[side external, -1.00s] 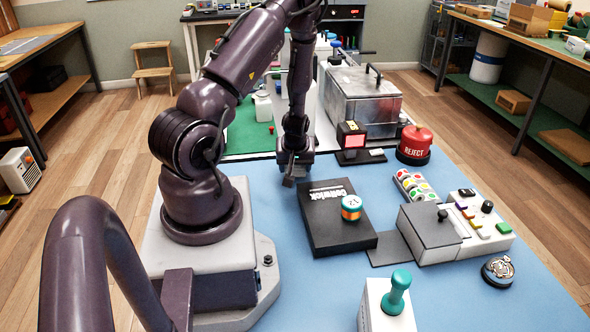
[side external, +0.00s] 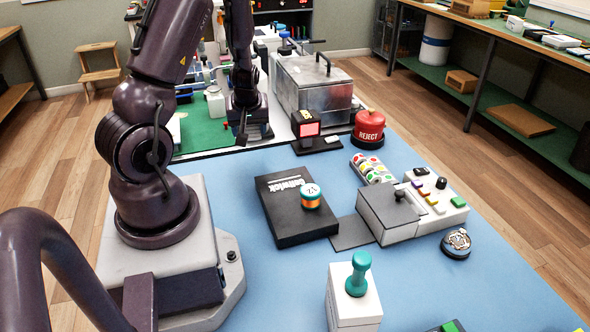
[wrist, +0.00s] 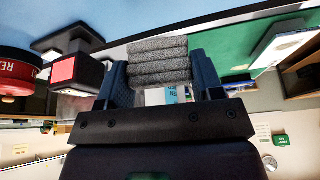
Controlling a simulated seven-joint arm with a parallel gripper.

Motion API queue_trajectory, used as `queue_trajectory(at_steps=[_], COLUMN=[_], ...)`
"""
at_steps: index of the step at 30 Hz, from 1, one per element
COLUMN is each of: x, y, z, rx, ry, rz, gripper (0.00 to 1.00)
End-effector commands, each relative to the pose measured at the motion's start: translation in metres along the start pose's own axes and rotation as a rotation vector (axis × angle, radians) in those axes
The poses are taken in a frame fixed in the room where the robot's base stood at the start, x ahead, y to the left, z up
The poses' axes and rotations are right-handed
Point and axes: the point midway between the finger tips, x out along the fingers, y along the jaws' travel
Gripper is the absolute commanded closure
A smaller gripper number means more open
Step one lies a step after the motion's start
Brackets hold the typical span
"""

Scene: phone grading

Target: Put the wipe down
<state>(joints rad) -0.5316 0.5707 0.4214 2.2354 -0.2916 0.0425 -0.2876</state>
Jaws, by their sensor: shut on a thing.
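The wipe (wrist: 158,62) is a grey, fuzzy, ribbed or folded piece in the wrist view. My gripper (wrist: 160,85) is shut on it, with a dark blue-grey finger on each side. In the side view my gripper (side external: 250,138) points down at the far end of the blue mat, close to the border with the green mat. The wipe cannot be made out clearly there. I cannot tell whether it touches the surface below.
A black box (side external: 290,228) with a small round tin (side external: 311,195) on it lies on the blue mat (side external: 290,280). A small red-screen device (side external: 308,128), a red REJECT button (side external: 369,125) and a metal case (side external: 312,85) stand right of my gripper. The green mat (side external: 205,137) lies left.

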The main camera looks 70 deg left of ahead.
Motion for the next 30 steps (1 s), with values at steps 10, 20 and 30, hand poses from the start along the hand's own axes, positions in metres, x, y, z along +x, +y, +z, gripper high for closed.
queue_trajectory(at_steps=[10, 20, 30], x=[-0.006, -0.029, -0.081], y=[0.041, 0.202, 0.331], z=[0.000, 0.054, 0.178], rx=[0.088, 0.435, 0.777], ry=[0.002, 0.005, 0.003], rz=[0.038, 0.186, 0.329], gripper=[0.61, 0.61, 0.61])
